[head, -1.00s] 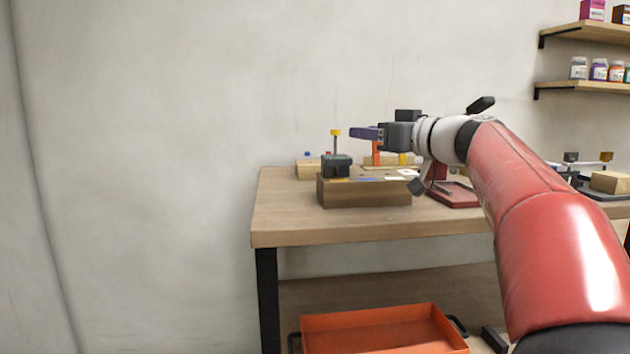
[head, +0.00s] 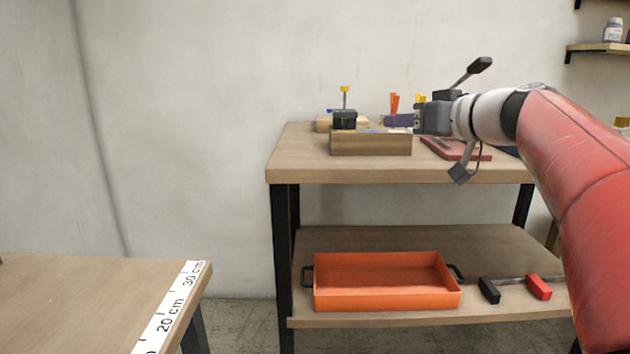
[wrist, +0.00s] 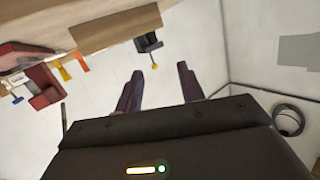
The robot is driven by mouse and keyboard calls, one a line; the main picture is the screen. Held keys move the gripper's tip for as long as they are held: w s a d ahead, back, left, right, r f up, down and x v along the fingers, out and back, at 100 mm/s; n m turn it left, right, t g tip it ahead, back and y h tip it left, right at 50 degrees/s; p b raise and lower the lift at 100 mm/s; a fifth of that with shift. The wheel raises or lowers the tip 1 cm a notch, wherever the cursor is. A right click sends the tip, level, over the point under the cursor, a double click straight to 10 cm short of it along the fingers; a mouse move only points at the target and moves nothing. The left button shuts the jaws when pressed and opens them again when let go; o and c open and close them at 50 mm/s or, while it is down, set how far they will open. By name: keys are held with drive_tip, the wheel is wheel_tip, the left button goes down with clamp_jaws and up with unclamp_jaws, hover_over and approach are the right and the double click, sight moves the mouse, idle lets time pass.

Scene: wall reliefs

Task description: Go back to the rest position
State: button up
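My gripper (head: 398,120) is at the end of my red and white arm, in front of the bench's back part in the head view. The wrist view shows its two dark fingers (wrist: 158,86) spread apart with nothing between them, so it is open and empty. The wooden workbench (head: 290,168) stands against the wall. On it are a wooden block (head: 370,143) and a black clamp (head: 344,120) with a yellow-topped screw. The clamp also shows in the wrist view (wrist: 147,44), apart from the fingers.
An orange tray (head: 385,305) and a bar clamp with red and black ends (head: 540,288) lie on the lower shelf. A second table (head: 80,290) with a centimetre strip stands at lower left. A red vise (wrist: 42,85) shows in the wrist view. Floor shows between the tables.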

drive_tip(key=s+a+f+m+g+h+p, duration=0.1)
drive_tip(key=s+a+f+m+g+h, duration=0.1)
drive_tip(key=s+f, duration=0.6)
drive_tip(key=s+a+f+m+g+h+p, duration=0.1)
drive_tip(key=s+a+f+g+h, duration=0.15)
drive_tip(key=s+f, duration=0.55)
drive_tip(key=s+d+f+m+g+h+p, duration=0.1)
drive_tip(key=s+d+f+m+g+h, duration=0.1)
drive_tip(key=s+f, duration=1.1)
drive_tip(key=shift+d+f+m+g+h, duration=0.3)
drive_tip(key=shift+d+g+h, duration=0.15)
drive_tip(key=shift+d+h, duration=0.55)
